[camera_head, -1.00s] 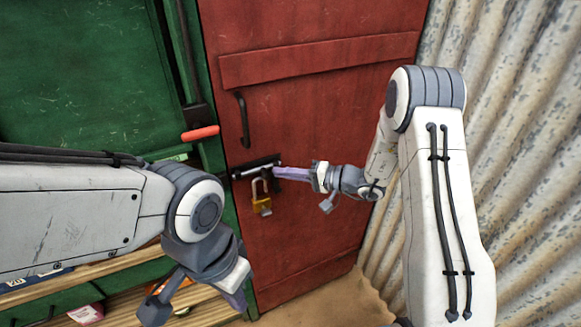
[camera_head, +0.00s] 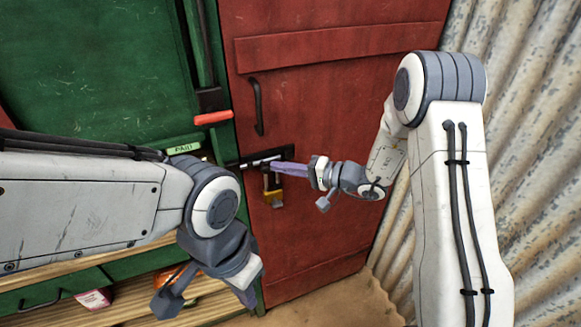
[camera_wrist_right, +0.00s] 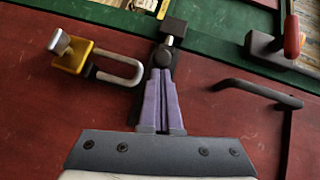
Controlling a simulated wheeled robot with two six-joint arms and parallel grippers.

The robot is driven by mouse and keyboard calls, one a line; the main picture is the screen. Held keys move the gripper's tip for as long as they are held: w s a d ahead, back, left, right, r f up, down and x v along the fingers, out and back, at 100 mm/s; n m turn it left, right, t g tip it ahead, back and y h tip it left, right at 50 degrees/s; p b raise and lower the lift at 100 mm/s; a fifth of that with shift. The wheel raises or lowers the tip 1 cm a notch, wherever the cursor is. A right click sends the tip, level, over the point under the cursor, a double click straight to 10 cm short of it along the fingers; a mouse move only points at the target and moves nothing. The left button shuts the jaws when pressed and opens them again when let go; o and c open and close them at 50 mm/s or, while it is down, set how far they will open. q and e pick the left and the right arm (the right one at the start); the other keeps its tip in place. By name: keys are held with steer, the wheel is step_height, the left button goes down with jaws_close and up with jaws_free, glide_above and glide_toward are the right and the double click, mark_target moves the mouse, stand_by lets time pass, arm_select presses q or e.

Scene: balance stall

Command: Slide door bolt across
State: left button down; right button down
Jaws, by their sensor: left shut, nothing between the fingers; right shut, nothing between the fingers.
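The bolt (camera_head: 258,163) is a silver rod in black fittings on the red door (camera_head: 330,220), at its left edge. In the right wrist view its silver end (camera_wrist_right: 169,42) meets a black block (camera_wrist_right: 173,27) on the green frame. My right gripper (camera_head: 276,167) is shut and empty, its purple fingertips at the bolt's black part; they also show in the right wrist view (camera_wrist_right: 161,72). Whether they touch is unclear. A brass padlock (camera_head: 273,196) hangs below the bolt. My left gripper (camera_head: 247,298) is shut and empty, low in front of the door's bottom left.
A black pull handle (camera_head: 258,106) is on the door above the bolt. A red-gripped lever (camera_head: 213,118) sits on the green panel (camera_head: 100,70) left of it. Wooden shelves (camera_head: 130,305) are lower left; a corrugated wall (camera_head: 520,130) is right.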

steer(key=w+d+b+v, duration=0.1)
steer(key=b+v, duration=0.3)
steer(key=v, duration=0.9)
steer(key=shift+w+r, duration=0.25)
steer(key=shift+w, duration=0.5)
steer(key=s+a+f+n+g+h, duration=0.2)
steer(key=s+a+n+g+h, duration=0.25)
steer(key=s+a+g, duration=0.85)
steer(key=s+d+n+t+h, duration=0.1)
steer(key=s+n+t+h, duration=0.1)
steer(key=s, duration=0.6)
steer(key=s+d+f+n+t+h, duration=0.1)
steer(key=s+d+n+t+h, duration=0.1)
steer(key=s+h, duration=0.5)
steer(key=shift+s+d+f+n+t, duration=0.3)
steer(key=shift+s+n+t, duration=0.4)
steer(key=shift+n, duration=0.55)
